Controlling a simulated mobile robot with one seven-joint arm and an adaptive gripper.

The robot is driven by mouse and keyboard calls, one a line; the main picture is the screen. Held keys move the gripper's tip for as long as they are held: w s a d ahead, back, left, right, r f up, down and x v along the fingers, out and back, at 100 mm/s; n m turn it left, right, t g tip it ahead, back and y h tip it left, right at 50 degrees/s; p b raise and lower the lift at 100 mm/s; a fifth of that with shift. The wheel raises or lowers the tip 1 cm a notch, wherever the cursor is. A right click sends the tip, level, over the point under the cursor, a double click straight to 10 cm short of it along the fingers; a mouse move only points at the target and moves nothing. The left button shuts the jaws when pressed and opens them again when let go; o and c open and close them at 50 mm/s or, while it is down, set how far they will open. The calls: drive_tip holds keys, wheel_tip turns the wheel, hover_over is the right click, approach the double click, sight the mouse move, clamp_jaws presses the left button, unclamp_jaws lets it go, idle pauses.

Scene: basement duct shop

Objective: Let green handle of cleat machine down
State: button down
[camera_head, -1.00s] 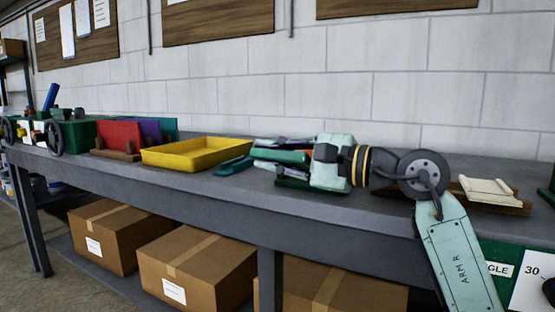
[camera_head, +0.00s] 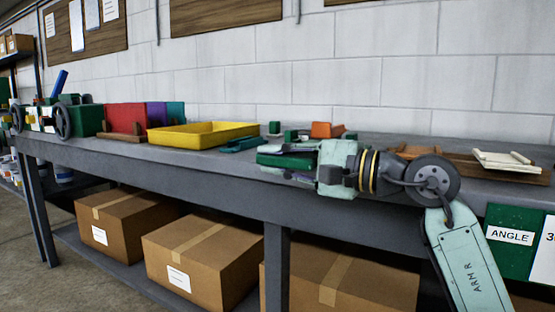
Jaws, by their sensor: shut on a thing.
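My gripper (camera_head: 288,162) reaches in from the right, pointing left, over the front part of the bench. It is shut on a dark green piece (camera_head: 284,160). The fingers and wrist hide part of this piece, and I cannot tell whether it is the cleat machine's green handle. Green machines (camera_head: 84,120) with dark round wheels stand at the far left of the bench, well apart from my gripper. A blue bar (camera_head: 59,83) slants upward there. No other green handle can be made out clearly.
A yellow tray (camera_head: 203,134) and a teal-handled tool (camera_head: 240,144) lie left of my gripper. An orange block (camera_head: 326,130) and small green blocks sit behind it. A pale piece on a wooden board (camera_head: 508,164) lies right. Cardboard boxes (camera_head: 205,258) stand under the bench (camera_head: 200,166).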

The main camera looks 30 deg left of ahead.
drive_tip(key=shift+f, duration=0.1)
drive_tip(key=c, duration=1.5)
unclamp_jaws()
drive_tip(key=shift+w, duration=0.1)
drive_tip(key=d, duration=1.2)
drive_tip(key=shift+s, duration=0.25)
drive_tip(key=shift+d, duration=0.15)
